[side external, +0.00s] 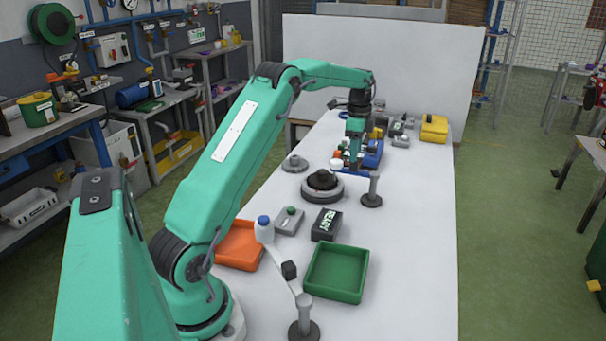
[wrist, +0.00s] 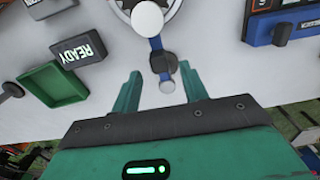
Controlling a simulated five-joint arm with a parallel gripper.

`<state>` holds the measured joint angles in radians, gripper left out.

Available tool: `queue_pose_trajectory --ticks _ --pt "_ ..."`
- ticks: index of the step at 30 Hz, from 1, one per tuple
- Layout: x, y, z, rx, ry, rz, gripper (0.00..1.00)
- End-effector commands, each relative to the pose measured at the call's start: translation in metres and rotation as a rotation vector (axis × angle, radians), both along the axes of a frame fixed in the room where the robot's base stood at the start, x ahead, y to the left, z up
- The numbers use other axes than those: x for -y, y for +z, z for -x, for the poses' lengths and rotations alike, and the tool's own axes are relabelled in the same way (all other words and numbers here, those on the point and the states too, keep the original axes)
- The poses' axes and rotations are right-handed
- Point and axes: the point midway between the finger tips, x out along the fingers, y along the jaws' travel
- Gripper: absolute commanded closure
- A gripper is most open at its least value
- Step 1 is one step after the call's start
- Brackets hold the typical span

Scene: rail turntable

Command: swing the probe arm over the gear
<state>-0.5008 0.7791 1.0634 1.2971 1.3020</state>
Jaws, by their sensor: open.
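A swing arm with a blue bar (side external: 350,171) is mounted on a grey post (side external: 372,192), and its white head (side external: 336,164) is at the edge of the turntable (side external: 325,195). The black gear (side external: 321,180) sits on the turntable. In the wrist view, the white head (wrist: 147,18) overlaps the turntable's rim, and the gear is mostly cut off. In the side view, my gripper (side external: 354,160) is beyond the turntable, near the blue bar.
A READY box (side external: 326,224), a grey button box (side external: 289,221), a green tray (side external: 337,272) and an orange tray (side external: 239,246) lie nearby.

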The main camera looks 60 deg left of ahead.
Motion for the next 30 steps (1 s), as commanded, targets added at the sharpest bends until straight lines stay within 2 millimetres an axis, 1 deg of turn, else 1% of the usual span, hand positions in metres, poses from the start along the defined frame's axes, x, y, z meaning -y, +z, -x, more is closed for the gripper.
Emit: queue_pose_trajectory --ticks 1,3,6,10,14,25,30 --pt "0.000 0.008 0.000 0.003 0.000 -0.001 0.56" --pt "0.000 0.018 0.000 0.003 0.000 -0.001 0.56" --pt "0.000 0.029 0.000 0.003 -0.001 -0.001 0.56" --pt "0.000 0.040 0.000 0.002 -0.001 -0.001 0.56" --pt "0.000 0.045 0.000 0.002 -0.001 -0.001 0.56" --pt "0.001 0.046 0.000 0.003 0.000 -0.001 0.56" --pt "0.009 0.054 0.002 0.011 0.015 -0.005 0.56"
